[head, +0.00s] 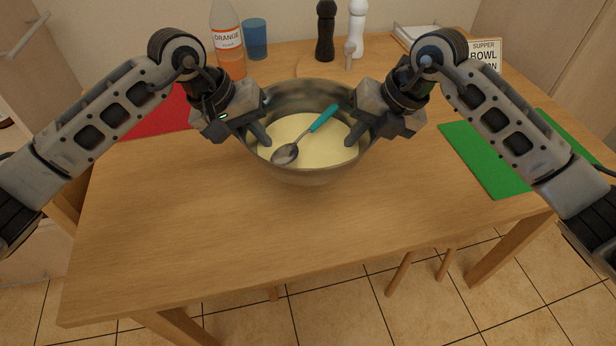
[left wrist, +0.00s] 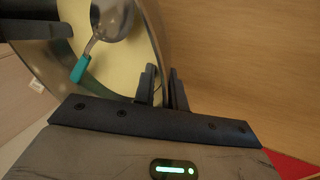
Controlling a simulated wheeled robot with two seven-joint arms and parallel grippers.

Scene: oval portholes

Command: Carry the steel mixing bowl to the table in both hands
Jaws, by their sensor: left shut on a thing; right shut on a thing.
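The steel mixing bowl (head: 310,178) is upright between my two grippers over the wooden table (head: 200,220). It holds a pale yellow mixture (head: 330,145) and a spoon with a teal handle (head: 323,118). My left gripper (head: 262,133) is shut on the bowl's left rim. In the left wrist view its fingers (left wrist: 162,88) pinch the bowl wall (left wrist: 150,40). My right gripper (head: 357,131) is shut on the bowl's right rim. I cannot tell for sure whether the bowl's base touches the table.
Behind the bowl stand an orange bottle (head: 228,45), a blue cup (head: 255,40), a dark mill (head: 325,32) and a white mill (head: 357,28). A red mat (head: 160,115) lies left, a green mat (head: 485,160) right, and a sign (head: 486,55) stands back right. The table's front is clear.

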